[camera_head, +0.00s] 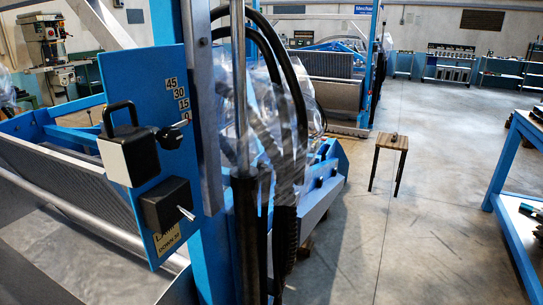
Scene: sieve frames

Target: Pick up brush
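I cannot make out a brush for certain. A small dark item (395,137) lies on top of a wooden stool (384,142) with dark legs, standing on the floor right of centre. It is too small to tell what it is. Neither of my grippers shows in the head view.
A large blue machine (88,88) with a roller, black hoses and clear plastic wrap fills the left and centre foreground. A blue workbench (509,165) stands at the right edge, with dark items on it. Grey concrete floor (440,215) lies open between them.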

